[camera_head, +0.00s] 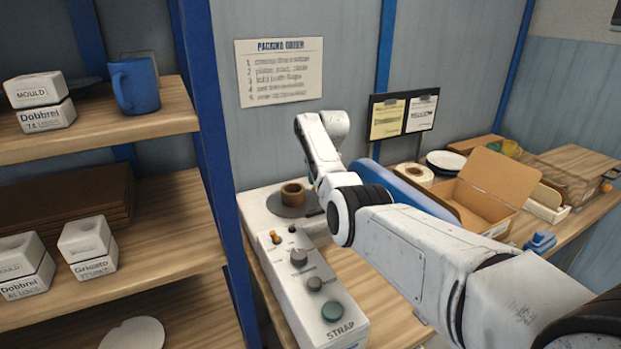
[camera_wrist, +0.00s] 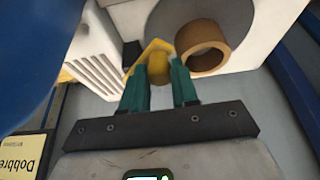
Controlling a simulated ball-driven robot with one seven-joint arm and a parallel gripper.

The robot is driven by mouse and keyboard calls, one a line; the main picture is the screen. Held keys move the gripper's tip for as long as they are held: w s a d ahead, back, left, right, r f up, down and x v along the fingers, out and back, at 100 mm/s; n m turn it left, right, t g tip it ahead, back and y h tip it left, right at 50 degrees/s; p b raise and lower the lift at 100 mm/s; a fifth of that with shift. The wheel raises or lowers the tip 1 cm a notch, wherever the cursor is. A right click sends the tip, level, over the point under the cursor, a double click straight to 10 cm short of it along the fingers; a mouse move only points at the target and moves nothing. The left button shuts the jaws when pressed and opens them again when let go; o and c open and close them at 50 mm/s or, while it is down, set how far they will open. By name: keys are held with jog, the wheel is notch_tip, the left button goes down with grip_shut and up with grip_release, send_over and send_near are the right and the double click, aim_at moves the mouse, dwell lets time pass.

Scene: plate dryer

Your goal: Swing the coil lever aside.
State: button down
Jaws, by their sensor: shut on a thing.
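The coil lever (camera_wrist: 143,59) is yellow with a rounded knob, seen in the wrist view on the white strapping machine (camera_head: 310,290). My gripper (camera_wrist: 166,66) has teal fingers on either side of the knob and is shut on it. The brown coil (camera_wrist: 204,48) sits just right of the lever in the wrist view, in front of a grey disc. In the head view the coil (camera_head: 292,193) lies on its disc at the machine's far end.
The machine's top carries knobs and a green button (camera_head: 332,311). A blue-framed shelf (camera_head: 150,117) with boxes and a mug stands close on the left. An open cardboard box (camera_head: 478,207) and tape rolls (camera_head: 413,174) lie on the bench behind my arm.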

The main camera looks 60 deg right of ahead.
dwell(0.4)
jog(key=c, duration=0.9)
grip_release()
jog(key=shift+o, duration=0.2)
jog(key=b+v, duration=0.1)
jog(key=v, duration=0.9)
jog(key=shift+r, duration=0.35)
jog(key=shift+s, duration=0.1)
